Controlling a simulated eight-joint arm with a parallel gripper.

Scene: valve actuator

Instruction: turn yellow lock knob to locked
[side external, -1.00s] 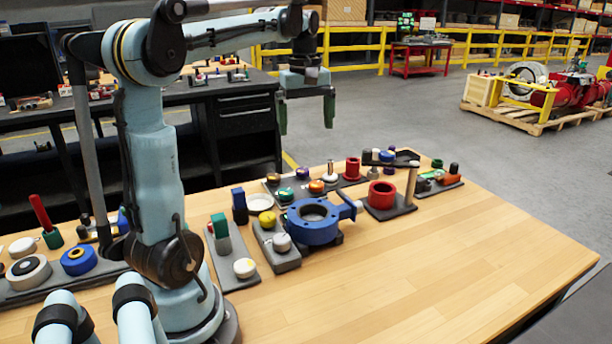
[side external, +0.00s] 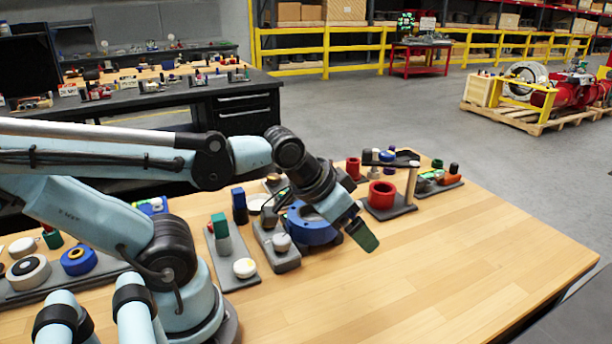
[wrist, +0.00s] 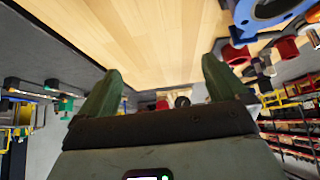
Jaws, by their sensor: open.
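My gripper (side external: 360,234) hangs tilted down and to the right in the side view, beside the right edge of the blue ring-shaped valve body (side external: 312,234). Only one green finger shows clearly there. In the wrist view my gripper (wrist: 163,75) has its two green fingers wide apart with nothing between them. The blue ring (wrist: 268,12) shows at the top right of that view. I cannot make out the yellow lock knob in either current view; my wrist and forearm cover part of the area behind the blue ring. A white knob (side external: 281,242) sits on a grey base (side external: 284,262) left of the ring.
A red cup (side external: 382,194) and a tan post (side external: 411,182) stand on a grey plate to the right. A green and grey block piece (side external: 221,232) and a white disc (side external: 245,268) are at left. The wooden table (side external: 440,270) is clear in front and right.

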